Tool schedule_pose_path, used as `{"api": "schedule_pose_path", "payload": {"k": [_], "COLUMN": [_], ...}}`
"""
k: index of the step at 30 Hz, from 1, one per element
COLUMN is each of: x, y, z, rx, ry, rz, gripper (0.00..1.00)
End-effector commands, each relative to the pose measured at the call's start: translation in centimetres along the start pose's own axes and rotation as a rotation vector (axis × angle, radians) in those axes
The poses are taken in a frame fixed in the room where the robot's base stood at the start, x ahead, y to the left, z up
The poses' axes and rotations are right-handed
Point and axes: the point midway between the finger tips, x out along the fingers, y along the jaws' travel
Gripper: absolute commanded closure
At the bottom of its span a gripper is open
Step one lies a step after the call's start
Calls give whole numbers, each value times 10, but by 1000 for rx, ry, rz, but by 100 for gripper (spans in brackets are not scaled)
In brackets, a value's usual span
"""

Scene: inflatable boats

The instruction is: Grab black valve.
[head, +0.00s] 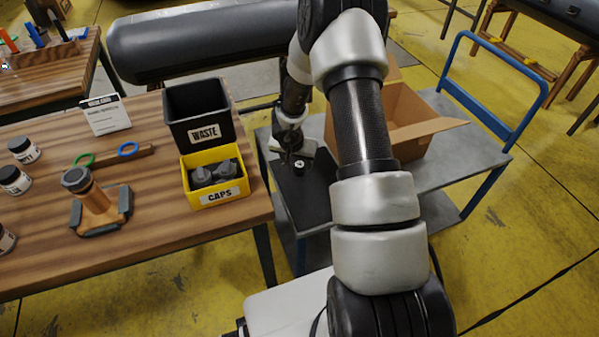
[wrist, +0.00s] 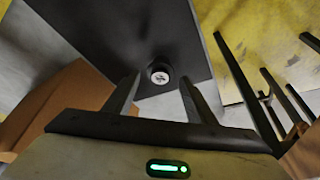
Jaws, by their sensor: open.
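A small round black valve with a pale centre (wrist: 160,76) stands on a black mat (wrist: 95,25) in the wrist view. In the head view the valve (head: 299,165) shows on the black mat (head: 312,192) on the cart. My gripper (wrist: 158,84) is open and empty. In the wrist view its two fingers appear on either side of the valve, which lies between the tips. In the head view my gripper (head: 296,152) is just above the valve. I cannot tell the exact gap between the fingertips and the valve.
The grey cart (head: 465,165) has a blue handle and carries an open cardboard box (head: 405,115) beside my arm. On the wooden bench (head: 150,200) at left stand a black waste bin (head: 190,100), a yellow caps bin (head: 215,195) and a wooden stand (head: 98,200).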

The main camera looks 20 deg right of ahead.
Motion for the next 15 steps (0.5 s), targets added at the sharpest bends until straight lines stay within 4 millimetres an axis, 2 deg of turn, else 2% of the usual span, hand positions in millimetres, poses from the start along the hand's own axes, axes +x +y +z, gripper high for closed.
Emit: {"api": "schedule_pose_path", "payload": {"k": [5, 12, 15], "x": [14, 50, 53], "y": [0, -1, -1], "z": [-1, -3, -5], "rx": [3, 1, 1], "ry": [0, 0, 1], "rz": [0, 0, -1], "gripper": [49, 49, 49]}}
